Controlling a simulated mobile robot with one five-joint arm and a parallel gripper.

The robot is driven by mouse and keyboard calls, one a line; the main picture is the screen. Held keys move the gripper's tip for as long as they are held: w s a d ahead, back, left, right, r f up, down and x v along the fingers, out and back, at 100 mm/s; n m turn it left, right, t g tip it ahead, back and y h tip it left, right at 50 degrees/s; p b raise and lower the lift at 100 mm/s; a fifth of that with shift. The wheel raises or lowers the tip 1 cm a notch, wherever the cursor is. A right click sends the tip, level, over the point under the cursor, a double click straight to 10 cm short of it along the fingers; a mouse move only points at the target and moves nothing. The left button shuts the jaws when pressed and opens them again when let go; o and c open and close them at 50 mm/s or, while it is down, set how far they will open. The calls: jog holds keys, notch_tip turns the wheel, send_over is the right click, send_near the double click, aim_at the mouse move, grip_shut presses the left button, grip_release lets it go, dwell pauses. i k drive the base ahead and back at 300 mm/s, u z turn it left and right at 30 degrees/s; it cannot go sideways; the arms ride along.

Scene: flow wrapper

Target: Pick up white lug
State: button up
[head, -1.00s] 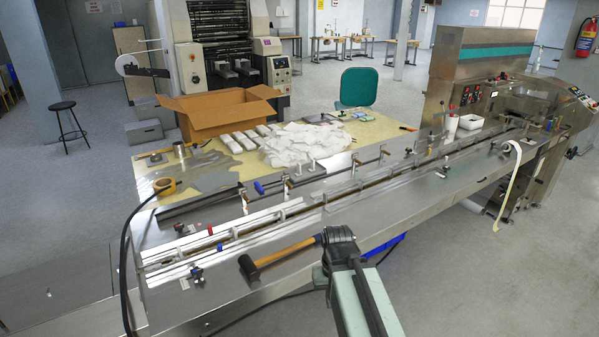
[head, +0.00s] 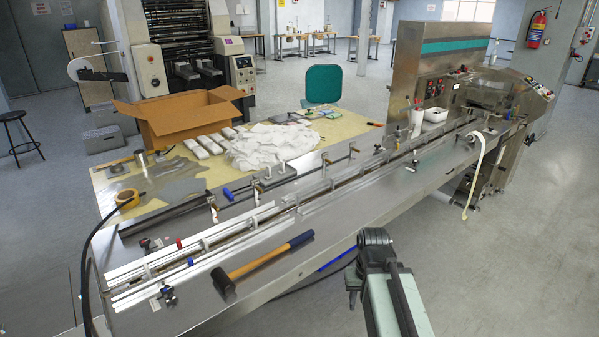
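The infeed channel (head: 190,262) of the flow wrapper runs diagonally across the machine, edged by white and pale metal rails. Small pale upright pieces stand along the channel, one of them near its middle (head: 205,243); I cannot tell whether any is the white lug. My arm reaches in from the bottom, right of the hammer and in front of the machine's near edge. My gripper (head: 353,288) seems to be the small dark part hanging at the arm's end; its fingers are too small and dark to read. Nothing is visibly held.
A hammer (head: 262,262) lies on the machine's near steel deck. Small red and blue knobs sit along the rails. Open floor lies right of my arm.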

aim_at(268, 168)
jog(key=z, duration=1.7)
jog(key=i, duration=3.95)
jog(key=u, duration=4.85)
jog(key=i, duration=0.95)
jog(key=u, duration=0.05)
